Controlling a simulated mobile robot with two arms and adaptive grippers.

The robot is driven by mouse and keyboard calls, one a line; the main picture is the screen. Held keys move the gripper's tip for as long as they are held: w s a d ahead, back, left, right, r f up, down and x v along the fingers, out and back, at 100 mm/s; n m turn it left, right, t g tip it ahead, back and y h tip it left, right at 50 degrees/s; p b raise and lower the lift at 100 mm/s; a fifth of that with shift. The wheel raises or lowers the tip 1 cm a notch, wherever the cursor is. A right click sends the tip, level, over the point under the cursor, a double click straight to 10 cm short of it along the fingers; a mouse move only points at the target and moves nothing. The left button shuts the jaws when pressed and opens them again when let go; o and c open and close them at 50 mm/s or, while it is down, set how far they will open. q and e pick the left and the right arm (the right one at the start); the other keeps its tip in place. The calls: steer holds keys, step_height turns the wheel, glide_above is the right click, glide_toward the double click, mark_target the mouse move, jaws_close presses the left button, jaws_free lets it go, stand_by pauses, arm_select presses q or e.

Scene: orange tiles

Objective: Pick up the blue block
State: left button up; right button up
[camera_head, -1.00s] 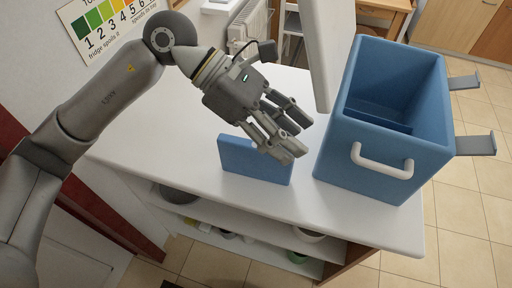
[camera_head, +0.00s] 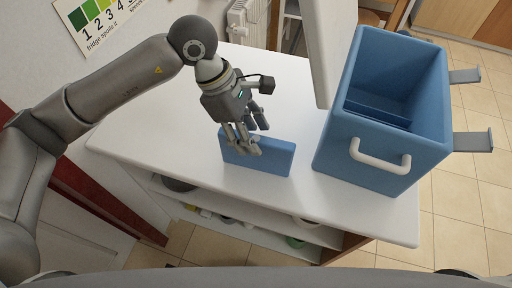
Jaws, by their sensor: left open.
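The blue block (camera_head: 272,158) is a flat slab standing on its edge on the white table top, left of the blue box. My left gripper (camera_head: 247,140) is above and partly in front of the block's left part, with its fingers pointing down. The fingers are open and hide some of the block's upper left. I cannot tell whether a finger touches the block. My right gripper is not in view.
The white table (camera_head: 180,125) has free room left of and behind the block. An open blue box (camera_head: 333,146) with a white handle (camera_head: 380,153) stands at the right. A pale upright panel (camera_head: 319,50) is behind it. Shelves lie below the front edge.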

mark_target(276, 158)
arm_select(q)
steer(key=x, duration=0.3)
steer(key=shift+p, duration=0.3)
steer(key=shift+f+b, duration=0.2)
steer(key=shift+b, duration=0.5)
steer(key=shift+c, duration=0.5)
jaws_close()
